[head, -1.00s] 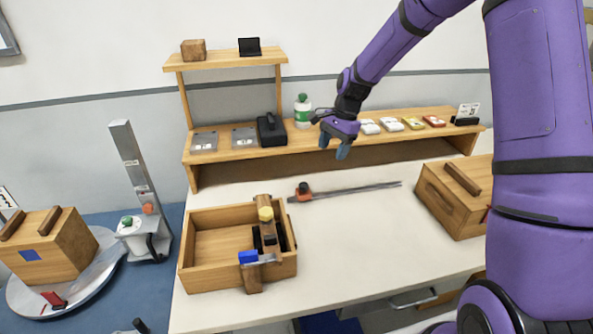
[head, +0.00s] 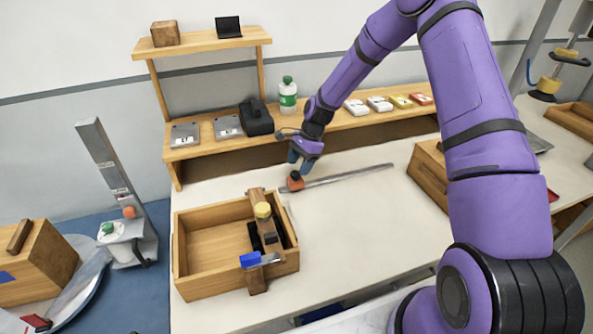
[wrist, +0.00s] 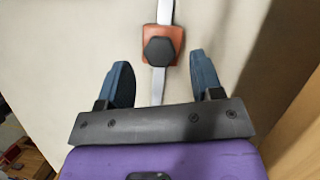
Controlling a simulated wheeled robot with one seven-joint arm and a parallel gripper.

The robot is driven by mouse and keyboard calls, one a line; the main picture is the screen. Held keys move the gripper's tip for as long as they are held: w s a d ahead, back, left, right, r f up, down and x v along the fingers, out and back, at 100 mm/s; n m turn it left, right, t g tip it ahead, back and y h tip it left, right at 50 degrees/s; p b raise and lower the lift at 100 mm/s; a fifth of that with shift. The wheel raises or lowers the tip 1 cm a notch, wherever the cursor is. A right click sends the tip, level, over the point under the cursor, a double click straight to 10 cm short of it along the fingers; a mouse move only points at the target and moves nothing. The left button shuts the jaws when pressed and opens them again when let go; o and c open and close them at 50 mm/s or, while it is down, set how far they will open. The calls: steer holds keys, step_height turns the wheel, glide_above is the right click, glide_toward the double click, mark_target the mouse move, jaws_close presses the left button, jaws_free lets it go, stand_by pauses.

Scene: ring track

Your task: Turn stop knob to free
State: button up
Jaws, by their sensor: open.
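The stop knob (wrist: 159,51) is a black faceted knob on an orange-red slider block (wrist: 177,38). The block sits on a grey metal rail (wrist: 158,88) that lies on the white table. In the head view the block (head: 296,182) is at the rail's left end, and its knob is mostly hidden by my gripper. My gripper (head: 300,165) is above and just behind it, pointing down. In the wrist view my gripper (wrist: 160,84) is open, with blue fingers apart and nothing between the tips. The knob lies just beyond the fingertips, roughly centred.
A wooden box (head: 182,255) with a wooden bar stands front left of the rail. A shelf (head: 207,151) runs behind, holding a green-capped bottle (head: 288,97) and several small boxes. A wooden case (head: 428,176) stands to the right. The table between is clear.

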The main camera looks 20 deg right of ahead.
mark_target(296, 176)
steer(key=shift+x, duration=1.4)
steer(key=c, duration=0.9)
